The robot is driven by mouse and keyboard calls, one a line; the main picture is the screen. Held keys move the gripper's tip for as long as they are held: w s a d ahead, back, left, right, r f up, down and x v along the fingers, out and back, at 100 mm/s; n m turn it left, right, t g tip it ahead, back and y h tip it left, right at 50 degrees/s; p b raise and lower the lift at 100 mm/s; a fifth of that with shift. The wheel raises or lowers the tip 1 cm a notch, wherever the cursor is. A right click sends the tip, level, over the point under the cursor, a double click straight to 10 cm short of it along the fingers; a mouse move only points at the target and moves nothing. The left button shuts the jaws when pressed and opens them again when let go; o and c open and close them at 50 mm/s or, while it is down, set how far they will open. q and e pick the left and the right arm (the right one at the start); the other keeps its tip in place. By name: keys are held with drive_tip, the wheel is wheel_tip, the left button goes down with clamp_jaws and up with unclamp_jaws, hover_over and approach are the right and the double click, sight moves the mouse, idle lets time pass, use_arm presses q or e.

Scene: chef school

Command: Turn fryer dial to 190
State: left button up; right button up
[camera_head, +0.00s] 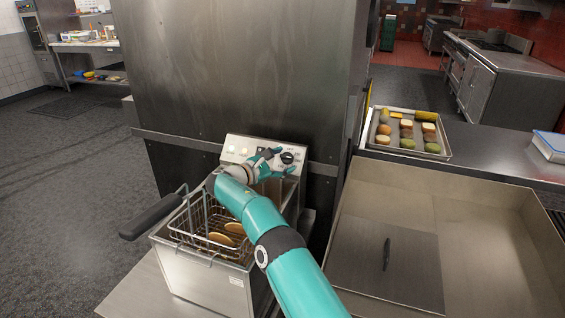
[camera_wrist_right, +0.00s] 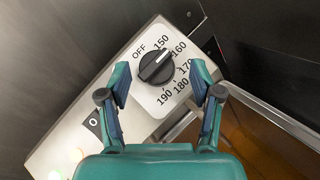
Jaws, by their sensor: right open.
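The fryer dial (camera_head: 287,158) is a round black knob on the light control panel at the back of the fryer. In the right wrist view the dial (camera_wrist_right: 156,67) has a white plate marked OFF, 150, 160, 170, 180 and 190. Its pale pointer line appears to face up-right, around 150 to 160. My right gripper (camera_head: 282,162) is in front of the panel. In the right wrist view my right gripper (camera_wrist_right: 160,70) is open, one finger on each side of the dial, with visible gaps. My left gripper is out of view.
The fryer basket (camera_head: 208,226) holds brown food pieces, and its black handle (camera_head: 152,216) sticks out left. A switch marked 0 (camera_wrist_right: 94,122) and lit lamps (camera_wrist_right: 54,174) sit along the panel. A tray of food (camera_head: 378,150) stands on the counter at right.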

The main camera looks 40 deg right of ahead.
drive_tip(key=a, duration=0.7)
drive_tip(key=shift+a+r, duration=0.35)
drive_tip(key=shift+a, duration=0.05)
